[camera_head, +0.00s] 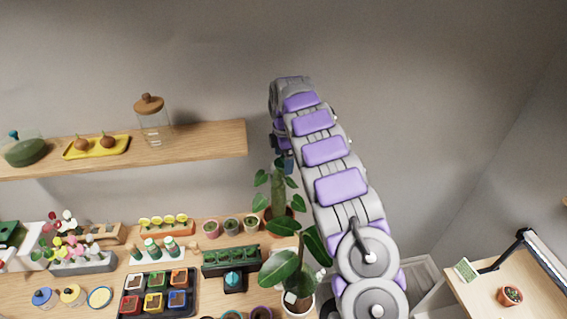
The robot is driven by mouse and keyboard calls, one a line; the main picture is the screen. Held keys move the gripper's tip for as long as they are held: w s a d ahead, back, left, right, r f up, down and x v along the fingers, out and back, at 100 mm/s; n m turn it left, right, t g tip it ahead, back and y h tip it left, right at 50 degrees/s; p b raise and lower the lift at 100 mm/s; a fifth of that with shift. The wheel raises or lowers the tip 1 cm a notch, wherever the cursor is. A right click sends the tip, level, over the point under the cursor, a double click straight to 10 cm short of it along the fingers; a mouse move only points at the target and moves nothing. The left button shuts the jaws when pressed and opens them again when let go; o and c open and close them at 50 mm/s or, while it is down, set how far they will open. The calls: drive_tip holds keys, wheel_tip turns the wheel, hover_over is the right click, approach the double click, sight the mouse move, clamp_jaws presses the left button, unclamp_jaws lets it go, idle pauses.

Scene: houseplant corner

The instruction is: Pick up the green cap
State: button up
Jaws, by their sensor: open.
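Small bottles with green caps (150,244) stand in a white holder on the lower wooden table, left of centre. I cannot tell whether one of these is the task's green cap. My arm reaches up and folds over at the top. What seems to be a part of my gripper (287,163) shows beside the arm, above the tall plant. It is mostly hidden behind the arm links, away from the bottles. Nothing is visibly held in it.
A tall leafy plant (278,203) stands below my arm, with another leafy plant (300,301) nearer. A wall shelf (215,142) holds a glass jar (152,123). A black tray (124,307) holds several coloured pots. The table is crowded.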

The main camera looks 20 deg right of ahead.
drive_tip(key=c, duration=1.2)
drive_tip(key=shift+r, duration=0.15)
